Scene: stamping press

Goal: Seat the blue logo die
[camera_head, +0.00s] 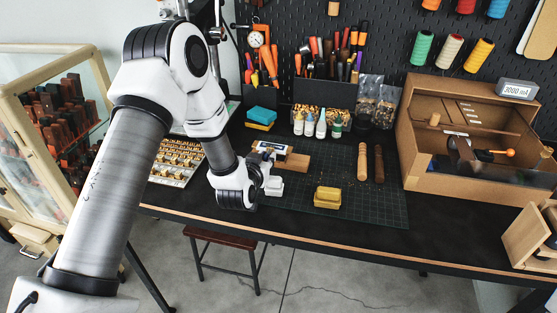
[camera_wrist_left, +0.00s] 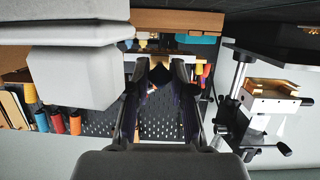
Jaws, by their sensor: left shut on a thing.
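My left gripper (camera_head: 267,163) is over the back left part of the cutting mat and is shut on a small block. The block shows a blue and white face (camera_head: 271,148) in the head view; I take it for the blue logo die, but the fingers hide much of it and no logo can be read. In the left wrist view the fingers (camera_wrist_left: 160,82) close around a tan and dark piece. A press-like stand (camera_wrist_left: 272,97) with a pale wooden or brass block is at the right there. My right gripper is not in view.
A yellow block (camera_head: 327,197) sits on the green cutting mat (camera_head: 373,210). A wooden block (camera_head: 297,162) lies beside my gripper. A typed-parts tray (camera_head: 176,163) is left, small bottles (camera_head: 320,125) behind, and a wooden box (camera_head: 420,150) right.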

